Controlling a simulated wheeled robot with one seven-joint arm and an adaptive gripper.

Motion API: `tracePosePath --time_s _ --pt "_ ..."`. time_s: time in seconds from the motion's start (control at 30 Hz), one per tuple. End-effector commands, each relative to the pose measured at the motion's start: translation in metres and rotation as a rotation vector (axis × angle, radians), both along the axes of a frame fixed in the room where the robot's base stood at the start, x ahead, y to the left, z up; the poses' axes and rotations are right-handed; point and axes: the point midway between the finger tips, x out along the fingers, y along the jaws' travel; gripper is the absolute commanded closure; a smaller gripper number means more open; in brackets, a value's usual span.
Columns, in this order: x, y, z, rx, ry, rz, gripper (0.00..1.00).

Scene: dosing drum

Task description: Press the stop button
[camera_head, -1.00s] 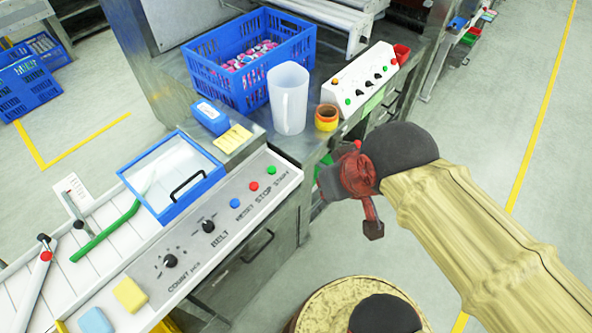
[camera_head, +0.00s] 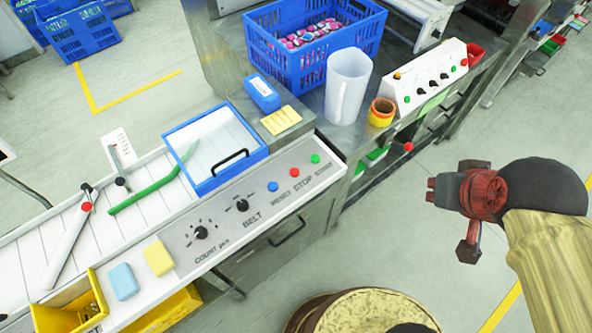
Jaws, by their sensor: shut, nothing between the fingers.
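The stop button is the red button (camera_head: 294,172) on the grey control panel (camera_head: 270,209), above the printed word STOP. A blue button (camera_head: 273,186) sits to its left and a green button (camera_head: 315,158) to its right. Two black knobs, marked COUNT and BELT, are lower left on the same panel. My gripper (camera_head: 432,189) is at the right of the picture, over the floor, well apart from the panel. Its fingers are shut and empty, pointing left.
A clear-lidded blue frame (camera_head: 216,180) adjoins the panel. A white jug (camera_head: 346,88), a blue crate (camera_head: 258,42), tape rolls (camera_head: 381,113) and a second button box (camera_head: 428,81) stand behind. A round drum top (camera_head: 362,312) is at the bottom. Open floor lies between panel and gripper.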

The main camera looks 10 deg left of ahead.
Motion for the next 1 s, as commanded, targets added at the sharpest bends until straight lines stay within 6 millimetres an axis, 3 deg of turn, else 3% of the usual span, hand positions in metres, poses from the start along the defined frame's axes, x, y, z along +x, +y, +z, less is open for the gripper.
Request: tracePosePath --time_s 0.13,0.27,0.4,0.5,0.63,0.8,1.0 --pt "0.069 -0.004 0.001 -0.150 -0.055 0.135 1.00" --pt "0.147 0.018 -0.010 -0.303 -0.137 0.353 1.00" --pt "0.212 0.071 -0.038 -0.408 -0.227 0.628 1.00" --pt "0.239 0.121 -0.067 -0.441 -0.287 0.833 1.00" --pt "0.249 0.189 -0.113 -0.435 -0.356 1.096 1.00" --pt "0.227 0.263 -0.170 -0.370 -0.426 1.386 1.00" --pt "0.193 0.309 -0.209 -0.287 -0.470 1.584 1.00"
